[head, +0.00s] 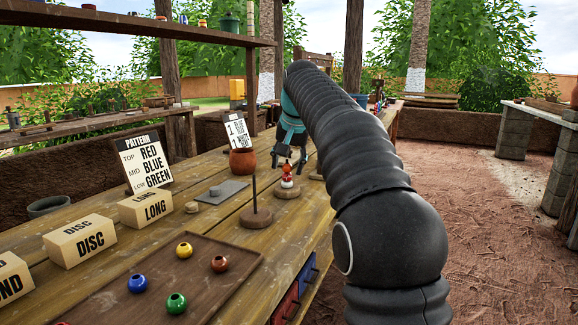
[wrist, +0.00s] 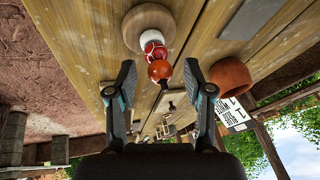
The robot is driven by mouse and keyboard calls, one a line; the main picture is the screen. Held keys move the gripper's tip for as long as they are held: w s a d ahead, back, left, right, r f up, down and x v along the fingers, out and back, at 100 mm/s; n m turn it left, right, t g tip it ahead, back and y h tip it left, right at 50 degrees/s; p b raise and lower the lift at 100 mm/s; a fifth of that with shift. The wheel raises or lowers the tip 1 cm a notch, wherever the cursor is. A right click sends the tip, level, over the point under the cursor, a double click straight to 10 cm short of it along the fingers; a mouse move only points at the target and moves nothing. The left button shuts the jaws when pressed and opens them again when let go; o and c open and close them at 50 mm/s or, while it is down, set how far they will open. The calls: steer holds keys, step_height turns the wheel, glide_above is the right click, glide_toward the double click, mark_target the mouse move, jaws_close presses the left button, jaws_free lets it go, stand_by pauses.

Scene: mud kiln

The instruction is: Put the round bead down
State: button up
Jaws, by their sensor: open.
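In the wrist view, an orange round bead (wrist: 160,70) sits at the top of a short stack, against a red and white patterned bead (wrist: 153,50) and a white bead (wrist: 150,38). The stack stands on a round wooden base (wrist: 134,14). In the head view the red and white stack (head: 287,181) shows small on its base (head: 287,192), below my gripper (head: 290,158). In the wrist view my gripper (wrist: 158,76) is open, its fingertips on either side of the orange bead with gaps to both.
A bare post on a round base (head: 257,217) stands nearer. A wooden tray (head: 205,290) holds several loose beads. Label boxes, a pattern card (head: 147,163), a grey plate (head: 222,191), another card (head: 237,130) and a clay pot (head: 242,161) stand on the table.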

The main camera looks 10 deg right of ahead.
steer(key=p+v, duration=0.4)
steer(key=v, duration=0.9)
steer(key=shift+d+r, duration=0.25)
steer(key=shift+r, duration=0.1)
